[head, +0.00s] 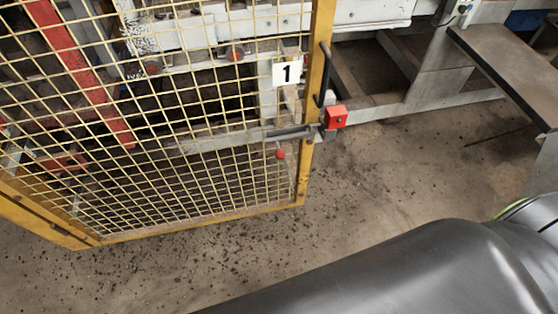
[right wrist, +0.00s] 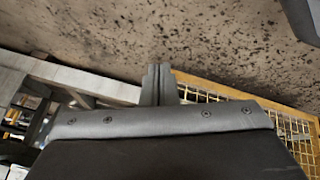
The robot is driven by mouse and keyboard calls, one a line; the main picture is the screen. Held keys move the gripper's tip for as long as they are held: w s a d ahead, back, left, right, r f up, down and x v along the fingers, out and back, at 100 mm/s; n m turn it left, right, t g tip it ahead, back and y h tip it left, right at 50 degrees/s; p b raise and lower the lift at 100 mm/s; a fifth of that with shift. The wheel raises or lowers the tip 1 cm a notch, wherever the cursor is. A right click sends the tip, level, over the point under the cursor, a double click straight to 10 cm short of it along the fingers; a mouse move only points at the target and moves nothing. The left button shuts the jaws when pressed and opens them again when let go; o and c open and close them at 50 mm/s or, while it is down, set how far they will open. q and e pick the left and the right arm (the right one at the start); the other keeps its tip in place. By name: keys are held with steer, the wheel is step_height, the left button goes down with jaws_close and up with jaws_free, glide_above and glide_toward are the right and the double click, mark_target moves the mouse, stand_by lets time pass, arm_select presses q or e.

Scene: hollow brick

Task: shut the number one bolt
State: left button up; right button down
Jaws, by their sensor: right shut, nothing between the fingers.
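A yellow mesh gate (head: 190,221) fills the left of the head view, with a white number 1 sign (head: 286,72) near its right post. Below the sign, a dark metal bolt (head: 290,132) lies across the gate beside the post. A red knob (head: 280,154) hangs just below it. A red block (head: 336,117) sits just right of the post; whether the bolt reaches into it I cannot tell. My right gripper (right wrist: 157,72) is shut and empty in the right wrist view, pointing over the floor beside the yellow gate frame. My left gripper is out of view.
A black handle (head: 324,75) stands on the gate post above the red block. Machinery with pale metal beams stands behind the gate. A dark bench top (head: 505,65) is at the upper right. The debris-strewn floor (head: 400,175) right of the gate is open.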

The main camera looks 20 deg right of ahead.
steer(key=w+a+r+n+t+y+b, duration=0.2)
steer(key=w+a+r+n+t, duration=0.15)
steer(key=w+r, duration=0.45)
steer(key=w+a+r+n+t+y+b, duration=0.1)
steer(key=w+a+r+n+t+b, duration=0.2)
steer(key=w+r, duration=0.5)
steer(key=w+a+r+n+t+y+b, duration=0.1)
steer(key=w+a+r+n+t+y, duration=0.15)
steer(key=r+n, duration=0.35)
steer(key=w+a+r+n+t+y+b, duration=0.25)
steer(key=a+r+n, duration=0.2)
steer(key=r, duration=0.35)
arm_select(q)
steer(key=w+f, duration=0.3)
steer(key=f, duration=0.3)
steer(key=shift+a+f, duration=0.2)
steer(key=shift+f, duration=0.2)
arm_select(e)
steer(key=w, duration=0.8)
steer(key=shift+w+d+g+y, duration=0.3)
steer(key=shift+w+g+y, duration=0.05)
steer(key=shift+w+y, duration=0.05)
steer(key=shift+d, duration=0.1)
